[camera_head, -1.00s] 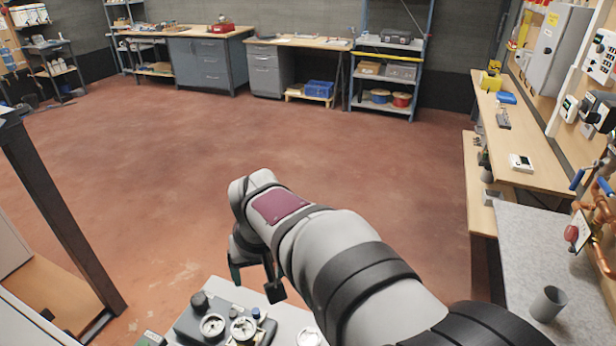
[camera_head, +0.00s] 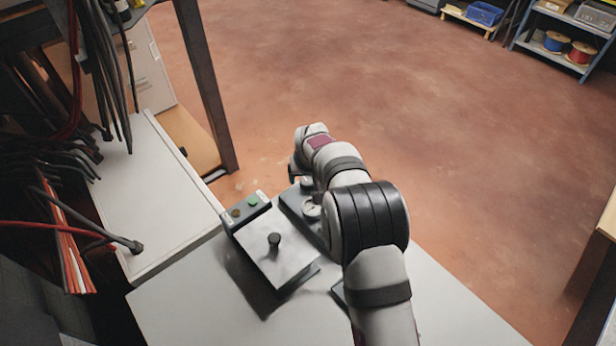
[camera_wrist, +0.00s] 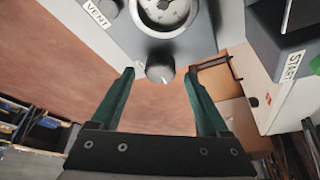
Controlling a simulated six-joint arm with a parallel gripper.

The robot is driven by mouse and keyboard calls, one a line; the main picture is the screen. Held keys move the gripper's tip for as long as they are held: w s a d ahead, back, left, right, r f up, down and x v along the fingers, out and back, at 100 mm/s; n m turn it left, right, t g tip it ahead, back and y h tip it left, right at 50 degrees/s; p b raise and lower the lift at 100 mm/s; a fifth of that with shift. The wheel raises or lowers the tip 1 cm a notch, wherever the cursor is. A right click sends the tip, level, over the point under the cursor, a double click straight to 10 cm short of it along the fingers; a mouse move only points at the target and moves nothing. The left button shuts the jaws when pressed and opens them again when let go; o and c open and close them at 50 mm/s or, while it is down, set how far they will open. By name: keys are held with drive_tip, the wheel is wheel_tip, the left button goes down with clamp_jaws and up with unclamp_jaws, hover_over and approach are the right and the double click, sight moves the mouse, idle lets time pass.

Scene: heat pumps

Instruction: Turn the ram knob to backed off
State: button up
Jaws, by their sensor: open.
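A grey-black knob with a pale pointer mark (camera_wrist: 160,68) sits on the edge of a grey gauge box (camera_wrist: 120,38), below a round dial, in the wrist view. No label on this knob is readable, so I cannot tell for certain that it is the ram knob. My gripper (camera_wrist: 159,73) is open, with one green finger on each side of the knob and a gap on both sides. In the head view the gauge box (camera_head: 291,203) lies on the bench, partly hidden by my arm, and the fingertips cannot be made out.
A box with a green button (camera_head: 253,199) and a flat plate with a black post (camera_head: 273,240) stand left of the gauge box. A START label (camera_wrist: 291,66) shows at right in the wrist view. Hanging cables (camera_head: 70,240) crowd the far left. The bench front (camera_head: 440,315) is clear.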

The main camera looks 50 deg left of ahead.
drive_tip(key=shift+w+a+f, duration=0.1)
drive_tip(key=shift+f, duration=0.35)
clamp_jaws()
drive_tip(key=shift+n, duration=0.3)
drive_tip(key=n+g, duration=0.1)
drive_tip(key=n, duration=0.2)
drive_tip(key=n+g, duration=0.1)
drive_tip(key=n, duration=0.2)
drive_tip(key=shift+w+n+g+y, duration=0.15)
drive_tip(key=shift+n+g+y, duration=0.15)
drive_tip(key=shift+g+y, duration=0.1)
drive_tip(key=n+g, duration=0.1)
drive_tip(key=n, duration=0.2)
drive_tip(key=n+g, duration=0.1)
drive_tip(key=n, duration=0.2)
drive_tip(key=shift+h, duration=0.4)
